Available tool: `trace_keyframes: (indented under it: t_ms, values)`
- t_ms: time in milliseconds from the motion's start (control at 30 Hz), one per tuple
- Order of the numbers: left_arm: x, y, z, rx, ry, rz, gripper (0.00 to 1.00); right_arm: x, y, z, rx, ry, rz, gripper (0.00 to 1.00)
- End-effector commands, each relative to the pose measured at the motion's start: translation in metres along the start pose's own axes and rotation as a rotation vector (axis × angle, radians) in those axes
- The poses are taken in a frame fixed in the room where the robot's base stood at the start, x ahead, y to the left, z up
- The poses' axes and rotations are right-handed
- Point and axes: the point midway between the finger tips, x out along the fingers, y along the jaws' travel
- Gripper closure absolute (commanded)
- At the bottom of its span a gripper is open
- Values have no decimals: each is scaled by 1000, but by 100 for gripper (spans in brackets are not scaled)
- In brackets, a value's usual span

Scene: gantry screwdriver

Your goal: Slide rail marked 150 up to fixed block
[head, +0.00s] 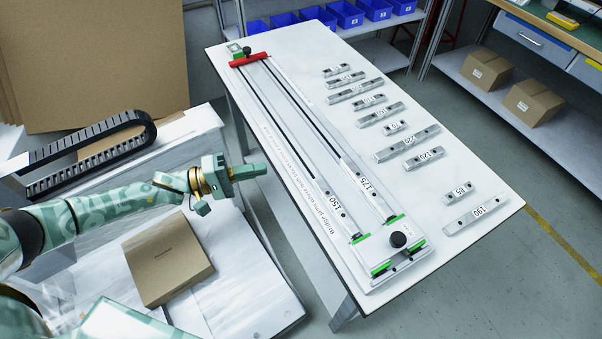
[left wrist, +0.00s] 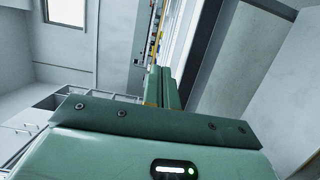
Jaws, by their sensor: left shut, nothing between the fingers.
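The rail marked 150 (head: 334,201) lies in the left channel of a long fixture on the white table, near its front end. Its near end is by a green strip. An end block with a black knob (head: 398,240) and green faces sits at the front of the fixture, with a gap between it and the rail. Which part is the fixed block is not labelled legibly. My left gripper (head: 258,171) is shut and empty, left of the table and apart from the rail. Its fingers also show in the left wrist view (left wrist: 160,88). My right gripper is not in view.
A rail marked 175 (head: 369,190) lies in the parallel right channel. A red crosspiece (head: 249,60) spans the far end. Several loose marked rails, such as 190 (head: 476,213), lie on the table's right side. A cardboard box (head: 168,260) lies below my left arm.

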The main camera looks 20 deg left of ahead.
Motion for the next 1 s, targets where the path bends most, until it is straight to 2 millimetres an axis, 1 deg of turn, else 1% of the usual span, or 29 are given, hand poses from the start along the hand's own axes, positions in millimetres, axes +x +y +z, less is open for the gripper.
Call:
trace_keyframes:
  t_ms: [167, 400, 467, 500, 600, 700, 833, 1000]
  values:
    - [33, -2, 0, 0, -2, 4, 100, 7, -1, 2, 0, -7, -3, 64]
    - [85, -3, 0, 1, -1, 3, 100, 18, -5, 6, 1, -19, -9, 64]
    - [94, -3, 2, 1, -1, 1, 100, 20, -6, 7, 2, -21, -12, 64]
    - [94, -2, 11, 0, -2, 0, 100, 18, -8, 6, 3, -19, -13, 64]
    - [97, -1, 25, 0, -2, 1, 100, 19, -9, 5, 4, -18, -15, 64]
    - [99, 0, 33, 2, -1, 1, 100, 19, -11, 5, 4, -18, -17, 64]
    - [100, 0, 38, 3, 1, 0, 100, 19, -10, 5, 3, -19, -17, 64]
    - [100, 0, 39, 4, 1, 0, 100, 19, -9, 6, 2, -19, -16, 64]
